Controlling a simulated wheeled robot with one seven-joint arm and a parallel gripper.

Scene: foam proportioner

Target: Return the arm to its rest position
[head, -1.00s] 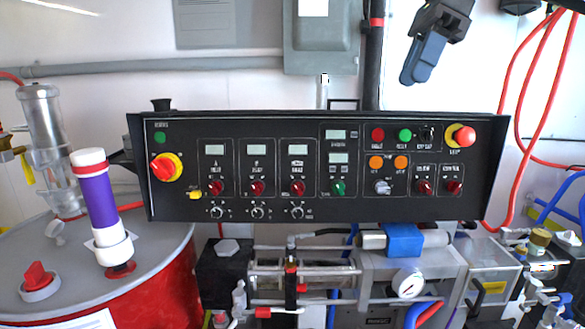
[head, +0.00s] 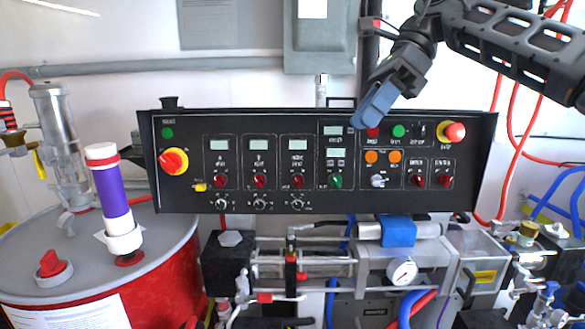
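My gripper (head: 372,112) shows at the upper right of the head view, at the end of my dark arm, which comes in from the right edge. Its blue-grey fingers point down and left, in front of the top edge of the black control panel (head: 290,202). The fingers look close together, but from this side I cannot tell whether they are open or shut. I see nothing held. Whether the fingertips touch the panel is unclear.
A red drum (head: 160,285) with a purple-and-white cylinder (head: 112,195) stands at left. A pump assembly with a gauge (head: 402,270) sits below the panel. Red hoses (head: 517,150) hang at right behind my arm. A grey box (head: 318,40) is on the wall above.

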